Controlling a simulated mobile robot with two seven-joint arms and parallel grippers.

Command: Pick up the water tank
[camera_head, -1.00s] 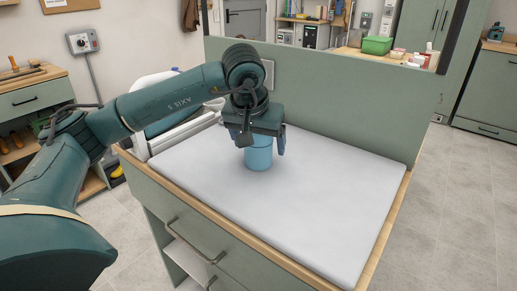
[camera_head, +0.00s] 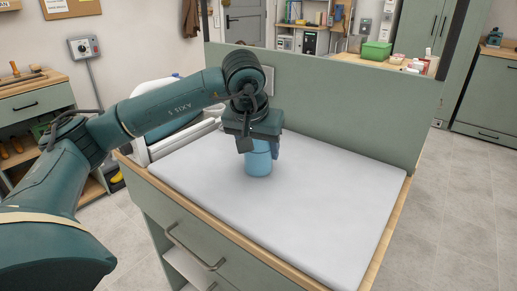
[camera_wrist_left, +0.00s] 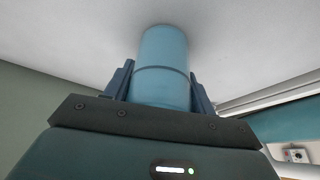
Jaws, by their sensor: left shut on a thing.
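The water tank (camera_head: 258,162) is a light blue cylinder, upright on or just above the white padded top (camera_head: 320,205) of the cabinet. My left gripper (camera_head: 259,149) points down over it with a finger on each side. In the left wrist view the tank (camera_wrist_left: 162,65) stands between the two fingers of my left gripper (camera_wrist_left: 162,85), which is shut on it. Whether its base touches the pad is hard to tell. My right gripper is not in view.
A green panel (camera_head: 340,105) rises along the back of the padded top. A white and teal appliance (camera_head: 170,125) stands at the left end. The padded top is clear to the right and front. A workbench with tools (camera_head: 35,95) stands at far left.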

